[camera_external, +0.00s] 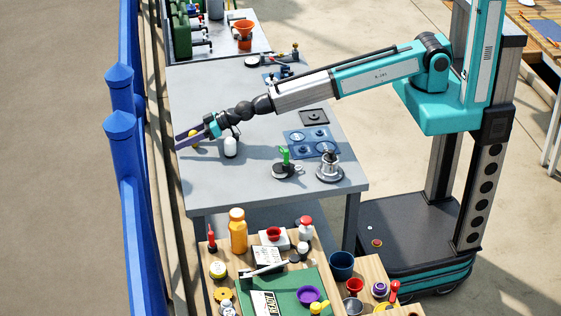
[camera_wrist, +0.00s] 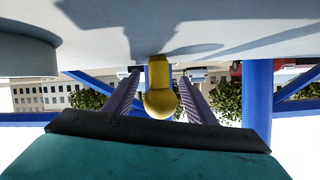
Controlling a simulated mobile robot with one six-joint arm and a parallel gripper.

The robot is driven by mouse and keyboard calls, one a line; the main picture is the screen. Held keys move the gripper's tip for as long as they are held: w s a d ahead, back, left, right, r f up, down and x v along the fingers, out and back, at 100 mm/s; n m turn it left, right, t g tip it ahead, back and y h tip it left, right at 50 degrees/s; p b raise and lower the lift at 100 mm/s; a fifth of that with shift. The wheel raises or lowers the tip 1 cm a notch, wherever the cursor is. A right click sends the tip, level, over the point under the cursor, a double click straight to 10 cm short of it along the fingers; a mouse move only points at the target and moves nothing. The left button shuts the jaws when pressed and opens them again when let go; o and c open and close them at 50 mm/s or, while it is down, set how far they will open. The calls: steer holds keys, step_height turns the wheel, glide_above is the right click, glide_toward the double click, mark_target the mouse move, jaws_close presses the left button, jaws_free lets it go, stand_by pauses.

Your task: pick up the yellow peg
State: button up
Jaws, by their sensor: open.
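The yellow peg (camera_external: 195,134) stands near the left edge of the grey table (camera_external: 260,178), partly hidden by my gripper in the external view. In the wrist view the peg (camera_wrist: 160,95) shows a rounded knob on a narrower stem and appears between the two fingers. My gripper (camera_external: 184,139) is open and low over the table at its left end. In the wrist view its purple fingers (camera_wrist: 160,76) lie on either side of the peg, with a visible gap on both sides.
A white cylinder (camera_external: 230,148) stands close to my gripper on its right. Blue plates (camera_external: 312,141), a silver bell-shaped piece (camera_external: 329,168) and a green-topped item (camera_external: 285,160) lie further right. A blue railing (camera_external: 122,130) runs past the table's left edge. The table's front left is clear.

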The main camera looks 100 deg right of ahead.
steer(key=c, duration=1.1)
steer(key=shift+r, duration=0.15)
steer(key=shift+r+b, duration=0.5)
steer(key=shift+r, duration=0.15)
steer(key=shift+s+r+b, duration=0.25)
steer(key=shift+r+b, duration=0.1)
steer(key=shift+r, duration=0.15)
steer(key=shift+s+r+b, duration=0.2)
steer(key=shift+r+b, duration=0.1)
steer(key=shift+r, duration=0.15)
steer(key=shift+s+a+r+b, duration=0.2)
steer(key=shift+s+b, duration=0.65)
steer(key=shift+s, duration=1.65)
steer(key=shift+s+r+b, duration=0.3)
steer(key=shift+s+b, duration=0.55)
steer(key=shift+s, duration=1.7)
steer(key=shift+s+a+r+b, duration=0.2)
steer(key=shift+s+b, duration=0.65)
steer(key=shift+s, duration=1.65)
steer(key=shift+d+r, duration=0.1)
